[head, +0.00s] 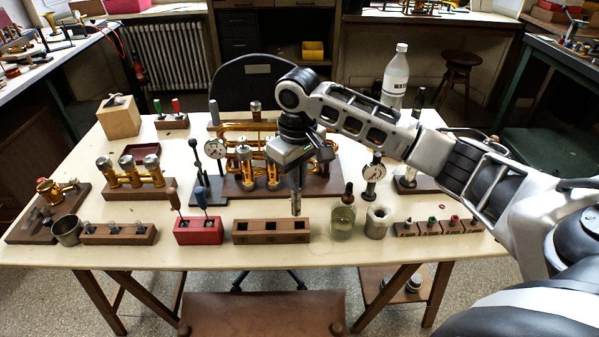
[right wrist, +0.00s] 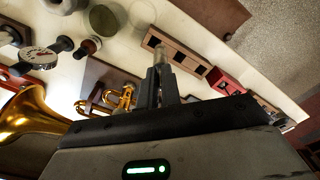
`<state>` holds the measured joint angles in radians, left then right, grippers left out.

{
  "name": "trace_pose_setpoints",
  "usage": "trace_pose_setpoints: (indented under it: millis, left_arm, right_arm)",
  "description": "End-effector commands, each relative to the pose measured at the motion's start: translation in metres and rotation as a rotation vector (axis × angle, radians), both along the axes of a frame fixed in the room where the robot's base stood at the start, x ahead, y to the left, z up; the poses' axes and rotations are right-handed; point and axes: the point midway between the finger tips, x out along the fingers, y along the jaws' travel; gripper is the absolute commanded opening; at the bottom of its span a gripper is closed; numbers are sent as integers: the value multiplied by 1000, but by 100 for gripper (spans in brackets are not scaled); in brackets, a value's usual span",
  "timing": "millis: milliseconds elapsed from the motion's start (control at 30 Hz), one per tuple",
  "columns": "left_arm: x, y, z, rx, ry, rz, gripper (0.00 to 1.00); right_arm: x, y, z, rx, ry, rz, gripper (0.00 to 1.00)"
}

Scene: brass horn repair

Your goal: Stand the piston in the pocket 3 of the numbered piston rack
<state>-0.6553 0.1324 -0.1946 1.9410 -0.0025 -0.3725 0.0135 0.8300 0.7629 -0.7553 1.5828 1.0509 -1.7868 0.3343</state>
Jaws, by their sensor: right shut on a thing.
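The piston (head: 296,196) is a slim grey metal cylinder, upright in the head view. My right gripper (head: 295,172) is shut on its upper part. The piston's lower end is close to the right end of a brown wooden rack (head: 240,239) with dark, empty-looking pockets. I cannot tell whether its tip is above the end pocket or just behind it. No numbers are readable on the rack. In the right wrist view the piston (right wrist: 161,54) points from the fingers toward one end of the rack (right wrist: 188,52). My left gripper is not in view.
A glass bottle (head: 343,222) and a metal nut-like part (head: 377,222) stand right of the rack. A red block with tools (head: 198,234) stands left. The table front is clear.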

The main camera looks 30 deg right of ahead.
Motion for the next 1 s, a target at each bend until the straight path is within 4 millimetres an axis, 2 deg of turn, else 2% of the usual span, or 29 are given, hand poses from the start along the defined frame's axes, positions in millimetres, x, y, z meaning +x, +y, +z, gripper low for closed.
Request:
trace_pose_setpoints:
  millis: [167,700,1000]
  left_arm:
    - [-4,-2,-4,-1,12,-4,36]
    - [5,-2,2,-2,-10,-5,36]
    - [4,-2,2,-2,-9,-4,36]
  right_arm:
    - [6,-13,-7,-4,-1,27,0]
    - [6,-12,-41,-4,-1,28,0]
    - [6,-12,-44,-4,-1,28,0]
